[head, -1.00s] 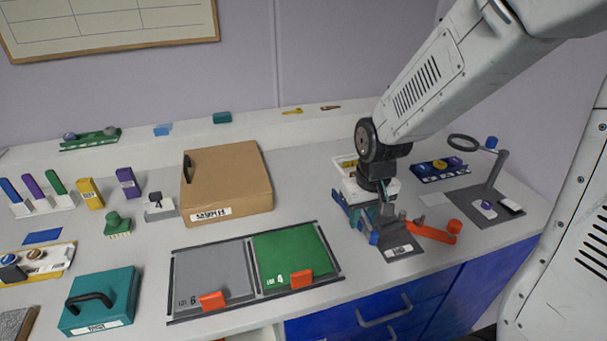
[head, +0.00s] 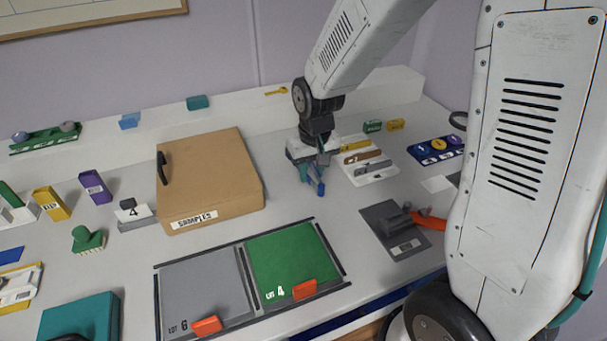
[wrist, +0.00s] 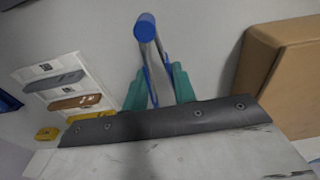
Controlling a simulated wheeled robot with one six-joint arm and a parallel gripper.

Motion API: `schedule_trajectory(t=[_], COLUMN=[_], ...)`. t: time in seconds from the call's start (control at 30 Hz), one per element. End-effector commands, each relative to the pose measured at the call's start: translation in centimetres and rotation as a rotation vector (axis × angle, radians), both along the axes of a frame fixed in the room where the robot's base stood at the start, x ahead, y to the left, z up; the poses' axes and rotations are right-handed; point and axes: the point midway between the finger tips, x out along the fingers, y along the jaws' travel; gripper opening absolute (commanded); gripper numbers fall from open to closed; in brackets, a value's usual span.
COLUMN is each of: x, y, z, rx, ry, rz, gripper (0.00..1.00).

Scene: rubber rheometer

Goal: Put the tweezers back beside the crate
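The tweezers (head: 320,188), silver with blue ends, hang below my gripper (head: 309,168) in the head view. In the wrist view the tweezers (wrist: 146,32) stick out between the teal fingers of my gripper (wrist: 158,80), which is shut on them. The brown crate (head: 205,180) marked SAMPLES stands to the left of my gripper in the head view; its side shows at the right of the wrist view (wrist: 285,70). The tweezers are over the bench strip just right of the crate. I cannot tell whether their lower end touches the bench.
A white tray (head: 382,179) with bar-shaped pieces lies close right of my gripper. A dark grey stand (head: 396,230) is nearer the front right. The grey lot 6 pad (head: 200,285) and green lot 4 pad (head: 290,255) lie in front. Bench between crate and tray is bare.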

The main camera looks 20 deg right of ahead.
Motion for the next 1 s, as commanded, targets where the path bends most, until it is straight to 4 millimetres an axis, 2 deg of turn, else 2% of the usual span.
schedule_trajectory(t=[0.1,0.3,0.67,0.7,0.77,1.0], x=[0.5,0.4,0.4,0.4,0.4,0.4], y=[0.3,0.2,0.1,0.1,0.1,0.1], z=[-0.1,-3.4,-3.9,-3.9,-3.9,-3.9], rx=[0.000,0.000,0.000,0.000,0.000,0.000], ry=[-0.001,0.003,0.000,0.000,-0.001,0.000], rz=[0.000,-0.001,-0.002,-0.002,-0.002,-0.002], gripper=[0.24,0.24,0.24,0.30,0.46,0.49])
